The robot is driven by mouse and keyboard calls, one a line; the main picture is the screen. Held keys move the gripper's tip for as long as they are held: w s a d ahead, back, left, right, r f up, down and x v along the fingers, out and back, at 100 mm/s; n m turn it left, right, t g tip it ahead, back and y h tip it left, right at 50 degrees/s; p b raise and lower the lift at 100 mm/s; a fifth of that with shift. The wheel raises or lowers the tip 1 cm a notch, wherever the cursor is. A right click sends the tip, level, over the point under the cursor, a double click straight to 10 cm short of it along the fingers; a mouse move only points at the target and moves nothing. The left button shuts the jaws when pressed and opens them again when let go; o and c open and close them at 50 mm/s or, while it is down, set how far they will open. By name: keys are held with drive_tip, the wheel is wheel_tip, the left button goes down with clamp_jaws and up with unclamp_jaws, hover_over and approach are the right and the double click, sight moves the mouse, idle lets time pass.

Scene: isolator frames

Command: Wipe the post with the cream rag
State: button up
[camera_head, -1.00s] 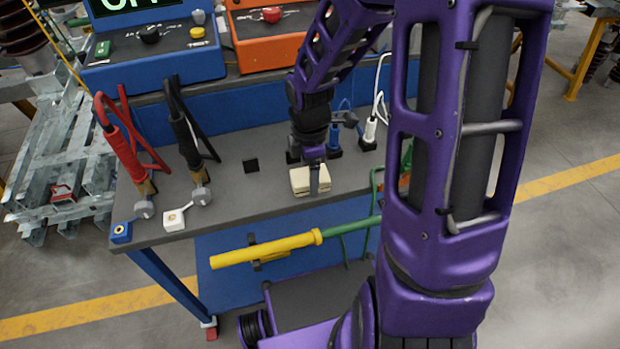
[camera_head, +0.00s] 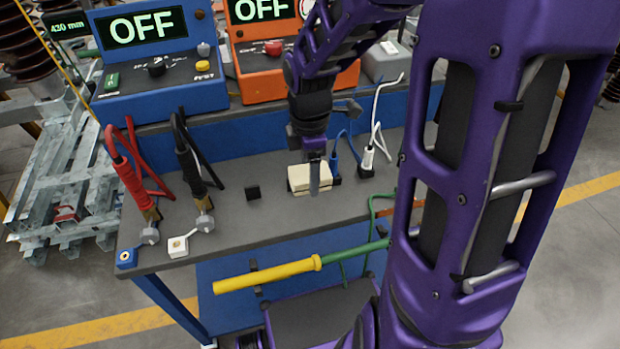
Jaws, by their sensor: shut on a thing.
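The cream rag (camera_head: 299,179) is a folded pad at the right part of the grey bench top (camera_head: 228,225). My gripper (camera_head: 314,182) points down at the front of the rag and is shut on it. One grey finger covers part of the rag's front face. I cannot tell whether the rag touches the bench or hangs just above it. No post can be made out for certain; small terminal pieces stand on the bench, among them a white block (camera_head: 178,246) and a blue block (camera_head: 127,258) at the front left.
Red (camera_head: 130,178) and black (camera_head: 193,165) clamp leads stand at left. Blue (camera_head: 160,55) and orange (camera_head: 265,65) testers reading OFF stand behind. A yellow-green pole (camera_head: 270,275) is in front.

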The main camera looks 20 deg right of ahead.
drive_tip(key=o, duration=0.8)
drive_tip(key=c, duration=0.5)
